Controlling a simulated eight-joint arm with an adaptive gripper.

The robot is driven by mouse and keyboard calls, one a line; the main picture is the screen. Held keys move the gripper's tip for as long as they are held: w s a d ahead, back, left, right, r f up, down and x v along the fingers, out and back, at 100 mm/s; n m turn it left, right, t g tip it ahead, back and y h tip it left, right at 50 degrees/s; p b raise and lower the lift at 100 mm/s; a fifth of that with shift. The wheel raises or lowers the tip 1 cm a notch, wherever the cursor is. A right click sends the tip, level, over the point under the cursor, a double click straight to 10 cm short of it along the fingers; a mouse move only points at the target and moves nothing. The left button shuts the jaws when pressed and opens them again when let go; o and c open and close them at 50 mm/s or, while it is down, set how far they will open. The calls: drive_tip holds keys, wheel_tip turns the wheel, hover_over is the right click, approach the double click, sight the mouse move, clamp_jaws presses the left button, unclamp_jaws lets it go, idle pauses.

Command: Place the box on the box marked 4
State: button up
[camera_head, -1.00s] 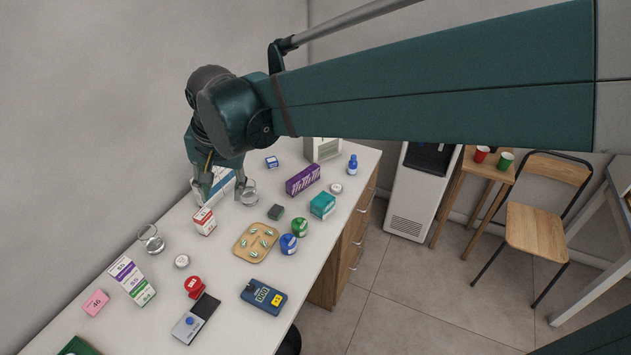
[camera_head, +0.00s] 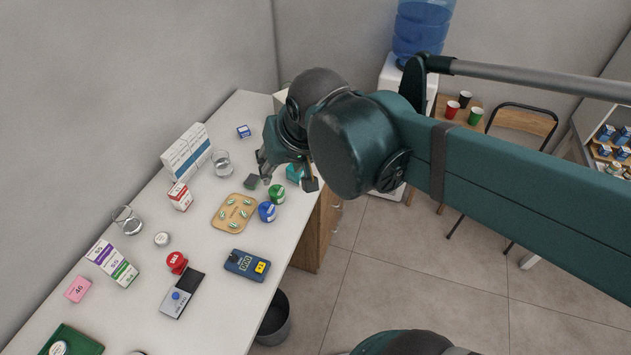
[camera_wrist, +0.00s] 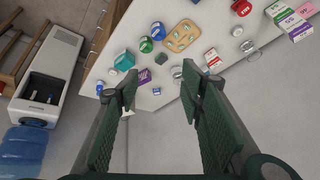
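My gripper (camera_head: 287,172) is open and empty, above the counter's far right edge; its parted fingers also show in the wrist view (camera_wrist: 160,84). A teal box (camera_head: 295,173) is partly behind my gripper. A purple box (camera_wrist: 145,76) shows in the wrist view. I cannot read a plain 4 on any.
A water dispenser (camera_wrist: 45,75) stands beyond the counter.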

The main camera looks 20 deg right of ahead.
drive_tip(key=s+d+f+n+t, duration=0.1)
drive_tip(key=s+d+f, duration=0.1)
drive_tip(key=s+d, duration=0.3)
drive_tip(key=shift+s+d+f+h, duration=0.2)
drive_tip(key=shift+s+d+h, duration=0.1)
drive_tip(key=shift+h, duration=0.1)
